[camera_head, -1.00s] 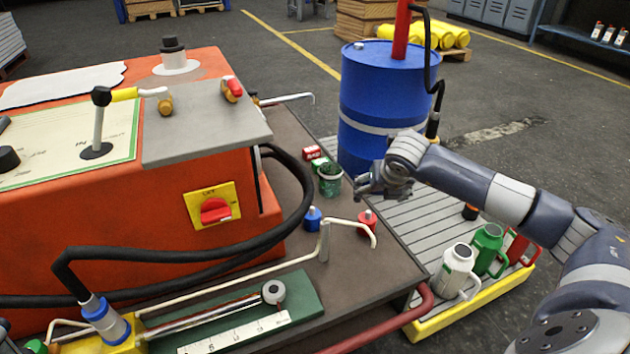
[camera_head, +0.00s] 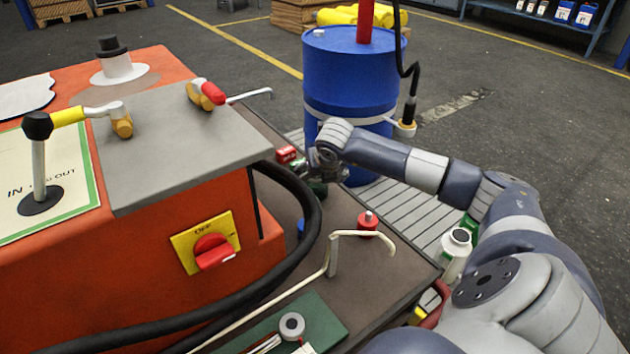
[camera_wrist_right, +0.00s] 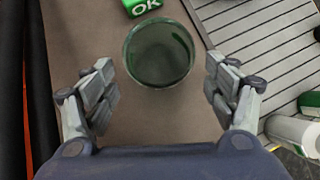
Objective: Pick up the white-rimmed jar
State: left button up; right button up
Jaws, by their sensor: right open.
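The white-rimmed jar is a round green glass jar (camera_wrist_right: 158,60) with a thin pale rim. It stands upright on the brown tabletop, and I look down into it in the right wrist view. In the head view, only a dark green part of the jar (camera_head: 318,188) shows below my right gripper (camera_head: 326,165). In the right wrist view, the right gripper (camera_wrist_right: 160,92) is open, with one finger on each side of the jar's near part. I see gaps between the fingers and the glass. My left gripper is out of view.
A green block marked OK (camera_wrist_right: 142,6) and a red box (camera_head: 286,154) stand by the jar. A black hose (camera_head: 308,205) curves at left; a blue drum (camera_head: 350,80) stands behind.

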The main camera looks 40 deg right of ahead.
jog(key=b+x, duration=0.2)
jog(key=x, duration=0.3)
jog(key=shift+w+d, duration=0.2)
jog(key=shift+w, duration=0.05)
jog(key=shift+r, duration=0.1)
jog(key=c, duration=1.2)
